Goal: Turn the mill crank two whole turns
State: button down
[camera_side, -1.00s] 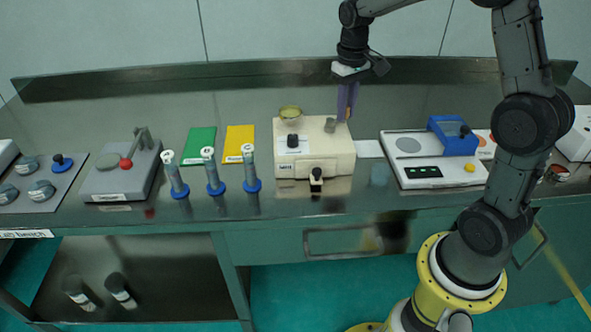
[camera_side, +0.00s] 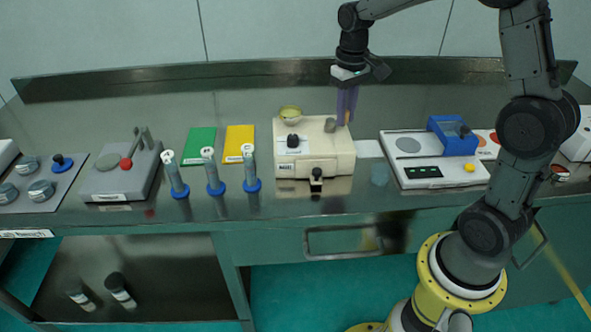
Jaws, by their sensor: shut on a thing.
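The mill is a cream box (camera_side: 312,148) in the middle of the bench, with a black knob on top, a yellowish bowl (camera_side: 290,112) at its back left and a black-topped piece at its front. The crank's grey hub (camera_side: 330,125) shows on the top right. An orange-yellow handle (camera_side: 347,117) shows low between my gripper's purple fingers. My gripper (camera_side: 345,113) points down over the mill's right back corner, shut on that handle. The fingers hide most of the handle and any arm joining it to the hub.
Left of the mill stand several blue-footed tubes (camera_side: 215,172), with green (camera_side: 199,146) and yellow (camera_side: 239,143) cards behind. A grey device (camera_side: 122,170) with a red knob stands further left. A white device with a blue cover (camera_side: 453,136) stands close on the right.

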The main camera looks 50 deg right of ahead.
jog(key=shift+s+a+f, duration=0.1)
jog(key=shift+f, duration=0.05)
jog(key=shift+a, duration=0.8)
jog(key=shift+w, duration=0.2)
jog(key=shift+w+a+r, duration=0.25)
jog(key=shift+w+a, duration=0.25)
jog(key=shift+a, duration=0.25)
jog(key=shift+w+r, duration=0.1)
jog(key=shift+w, duration=0.05)
jog(key=shift+w+a, duration=0.4)
jog(key=shift+w, duration=0.4)
